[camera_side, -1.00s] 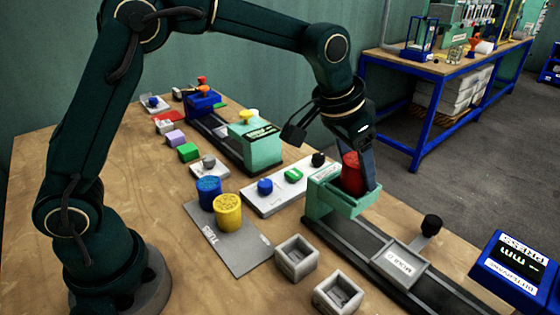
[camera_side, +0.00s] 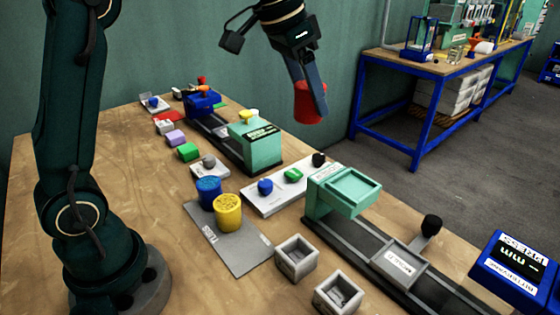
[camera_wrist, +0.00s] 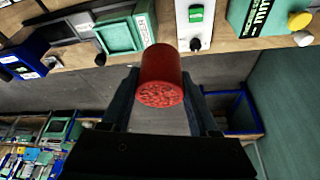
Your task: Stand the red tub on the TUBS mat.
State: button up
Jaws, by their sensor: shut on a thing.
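The red tub (camera_side: 308,104) hangs in the air between the fingers of my gripper (camera_side: 313,98), high above the table and behind the green press tray. In the wrist view the red tub (camera_wrist: 162,78) sits between both fingers of my gripper (camera_wrist: 162,90), with its speckled end toward the camera. The grey TUBS mat (camera_side: 238,251) lies on the table at the middle left. A blue tub (camera_side: 208,193) and a yellow tub (camera_side: 228,213) stand side by side on its back part. The mat's front part is bare.
The near press has an empty green tray (camera_side: 352,192) and a dark rail. Two grey open boxes (camera_side: 296,258) stand right of the mat. A white panel with coloured knobs (camera_side: 262,203) lies behind it. A blue display box (camera_side: 515,268) is at front right.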

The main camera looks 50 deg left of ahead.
jog(key=shift+s+a+r, duration=0.15)
jog(key=shift+a+r, duration=0.25)
jog(key=shift+a, duration=0.25)
jog(key=shift+a+r+n, duration=0.1)
jog(key=shift+n, duration=0.3)
jog(key=shift+s+a+f+n+y, duration=0.1)
jog(key=shift+a+f+n+y, duration=0.15)
jog(key=shift+n, duration=0.35)
jog(key=shift+s+a+f+n+y, duration=0.1)
jog(key=shift+n+y, duration=0.25)
jog(key=shift+n, duration=0.25)
notch_tip(320, 180, down, 4)
jog(key=s+r+n+y, duration=0.1)
jog(key=s+n+y, duration=0.1)
jog(key=n, duration=0.4)
jog(key=n+g+y, duration=0.2)
jog(key=n+g, duration=0.1)
jog(key=n, duration=0.6)
send_over(248, 241)
jog(key=d, duration=0.2)
notch_tip(248, 241, down, 10)
jog(key=f, duration=0.1)
jog(key=shift+s+a+f, duration=0.1)
jog(key=shift+s+f, duration=0.05)
jog(key=shift+f, duration=1.6)
jog(key=shift+s+a+f, duration=0.1)
jog(key=shift+f, duration=1.65)
jog(key=shift+f, duration=0.15)
